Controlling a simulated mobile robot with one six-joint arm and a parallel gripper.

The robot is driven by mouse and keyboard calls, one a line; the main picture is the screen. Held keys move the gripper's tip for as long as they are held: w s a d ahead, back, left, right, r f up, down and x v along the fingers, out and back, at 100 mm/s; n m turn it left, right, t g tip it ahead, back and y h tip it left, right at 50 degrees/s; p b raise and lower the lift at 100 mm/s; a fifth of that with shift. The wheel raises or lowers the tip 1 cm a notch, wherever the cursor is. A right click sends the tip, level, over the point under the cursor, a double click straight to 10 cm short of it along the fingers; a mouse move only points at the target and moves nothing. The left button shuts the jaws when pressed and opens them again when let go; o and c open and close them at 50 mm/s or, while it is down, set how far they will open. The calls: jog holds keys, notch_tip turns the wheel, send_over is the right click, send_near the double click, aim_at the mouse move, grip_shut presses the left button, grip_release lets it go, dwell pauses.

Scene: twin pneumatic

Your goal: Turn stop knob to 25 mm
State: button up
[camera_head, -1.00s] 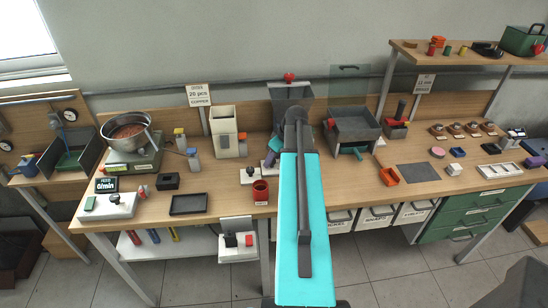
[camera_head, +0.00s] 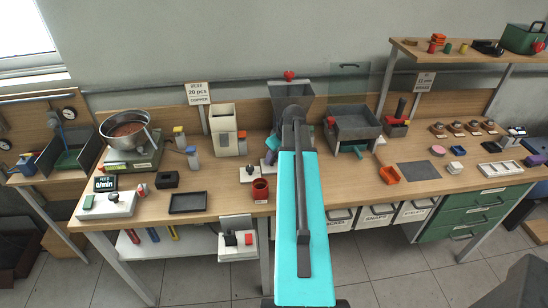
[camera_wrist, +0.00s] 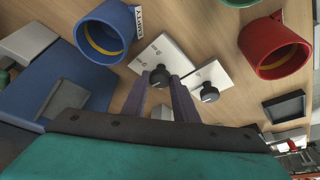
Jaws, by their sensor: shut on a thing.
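In the wrist view, a black round knob (camera_wrist: 160,77) stands on a white plate (camera_wrist: 165,53) with small printed marks too small to read. The two purple fingers of my gripper (camera_wrist: 159,84) reach to either side of this knob and are shut on it. A second black knob (camera_wrist: 208,93) stands on another white plate (camera_wrist: 217,75) just right of the right finger. In the head view, one white plate with a knob (camera_head: 250,172) shows on the bench; my arm hides most of the gripper. The knob's setting cannot be read.
In the wrist view, a blue cup (camera_wrist: 97,34) lies close to the left of the plates and a red cup (camera_wrist: 272,47) to the right. A dark tray (camera_wrist: 285,106) is at the lower right. In the head view, a grey hopper (camera_head: 291,95) stands behind my arm.

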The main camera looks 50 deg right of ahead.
jog(key=m+h+b, duration=0.1)
jog(key=m, duration=0.1)
jog(key=m+b, duration=0.1)
jog(key=m, duration=0.1)
jog(key=shift+a+m+h, duration=0.15)
jog(key=shift+m+h, duration=0.15)
jog(key=shift+h, duration=0.1)
jog(key=shift+w+a+m+g+h+b, duration=0.1)
jog(key=shift+m+g+h+b, duration=0.3)
jog(key=shift+m, duration=1)
jog(key=shift+w+m+g+h+b, duration=0.15)
jog(key=shift+m+g+h, duration=0.35)
jog(key=shift+m, duration=0.9)
jog(key=shift+s, duration=0.1)
jog(key=o, duration=1)
jog(key=shift+a+r, duration=0.1)
jog(key=shift+r, duration=0.1)
jog(key=shift+b+v, duration=1.45)
jog(key=shift+v, duration=5.3)
